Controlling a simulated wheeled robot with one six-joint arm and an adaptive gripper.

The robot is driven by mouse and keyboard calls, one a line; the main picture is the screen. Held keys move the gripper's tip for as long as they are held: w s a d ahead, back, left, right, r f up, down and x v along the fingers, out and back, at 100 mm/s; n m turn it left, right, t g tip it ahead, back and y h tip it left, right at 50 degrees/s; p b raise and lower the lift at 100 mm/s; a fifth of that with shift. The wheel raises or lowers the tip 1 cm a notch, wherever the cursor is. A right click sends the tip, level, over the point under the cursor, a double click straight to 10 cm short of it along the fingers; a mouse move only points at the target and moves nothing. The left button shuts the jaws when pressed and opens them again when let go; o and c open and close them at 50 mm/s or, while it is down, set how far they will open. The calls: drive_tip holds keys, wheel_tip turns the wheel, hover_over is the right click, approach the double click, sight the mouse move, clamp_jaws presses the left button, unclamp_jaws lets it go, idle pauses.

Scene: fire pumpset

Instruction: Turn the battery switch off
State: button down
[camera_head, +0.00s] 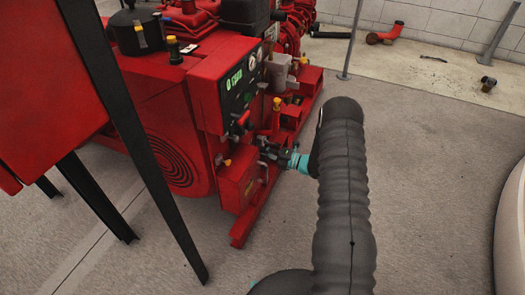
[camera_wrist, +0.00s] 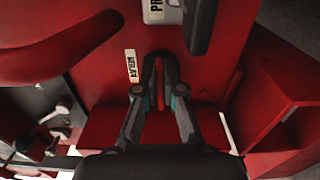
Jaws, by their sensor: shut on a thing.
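In the wrist view my gripper (camera_wrist: 160,66) points at a red panel face. Its two dark fingers are closed on a narrow red handle (camera_wrist: 160,92), which I take as the battery switch. A small white label (camera_wrist: 131,66) is beside the fingers, its text too small to read surely. In the head view my gripper (camera_head: 264,149) reaches the front side of the red pump machine, just below the control panel (camera_head: 240,86). The switch handle cannot be made out there behind the fingers.
A red box (camera_head: 237,181) with a handle sits below my gripper. In the wrist view a red curved part (camera_wrist: 60,52) lies to the left and a dark cylinder (camera_wrist: 201,25) above. Black frame legs (camera_head: 135,135) stand at left.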

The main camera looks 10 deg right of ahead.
drive_tip(key=shift+m, duration=0.3)
drive_tip(key=c, duration=1.3)
unclamp_jaws()
drive_tip(key=v, duration=1.2)
